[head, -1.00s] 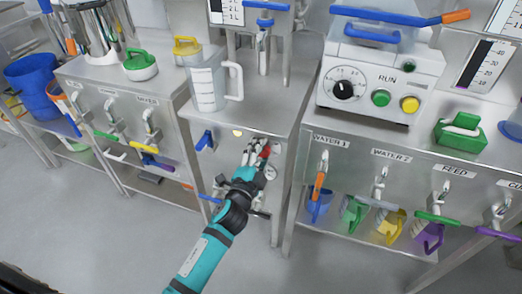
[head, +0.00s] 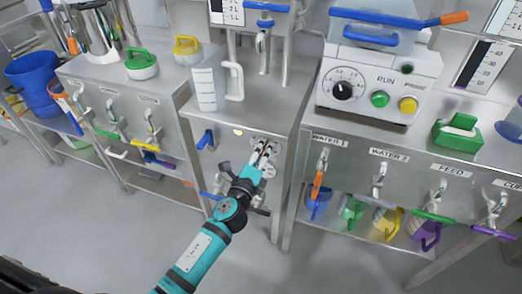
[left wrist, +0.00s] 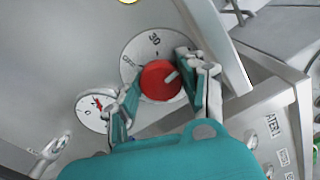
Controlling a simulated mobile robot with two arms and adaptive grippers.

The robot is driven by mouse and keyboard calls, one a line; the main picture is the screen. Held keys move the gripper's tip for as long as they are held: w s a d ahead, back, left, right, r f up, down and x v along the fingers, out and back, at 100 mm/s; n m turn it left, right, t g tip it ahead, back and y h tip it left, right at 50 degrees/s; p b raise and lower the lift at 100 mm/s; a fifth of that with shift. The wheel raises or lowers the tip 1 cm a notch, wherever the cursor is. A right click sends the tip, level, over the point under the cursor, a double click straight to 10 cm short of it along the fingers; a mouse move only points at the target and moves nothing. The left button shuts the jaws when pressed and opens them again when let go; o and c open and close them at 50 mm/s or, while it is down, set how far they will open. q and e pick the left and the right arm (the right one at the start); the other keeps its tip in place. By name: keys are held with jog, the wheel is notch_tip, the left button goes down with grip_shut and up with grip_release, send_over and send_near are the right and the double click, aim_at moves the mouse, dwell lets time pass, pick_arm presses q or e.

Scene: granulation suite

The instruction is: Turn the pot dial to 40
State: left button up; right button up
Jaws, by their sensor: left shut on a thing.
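The dial is a red round knob (left wrist: 160,81) with a pale pointer mark, set on a white plate (left wrist: 150,45) on the steel cabinet front. The number 30 shows on the plate in the left wrist view; other marks are partly hidden or too small to read. My left gripper (left wrist: 162,88) has one finger on each side of the knob and is shut on it. My right gripper is not in view.
A smaller white gauge (left wrist: 92,111) with a red needle sits beside the dial. A clear jug (head: 205,90) stands on the cabinet top above. A machine with a black dial (head: 342,90) stands on the right bench.

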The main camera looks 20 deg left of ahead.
pick_arm(q)
jog(key=shift+m, duration=0.4)
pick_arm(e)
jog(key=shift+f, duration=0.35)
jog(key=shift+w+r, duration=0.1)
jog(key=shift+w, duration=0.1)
pick_arm(q)
jog(key=o, duration=1.2)
jog(key=s, duration=1.2)
jog(key=shift+a, duration=0.15)
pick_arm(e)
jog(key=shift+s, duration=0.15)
pick_arm(q)
jog(key=shift+a+f, duration=0.1)
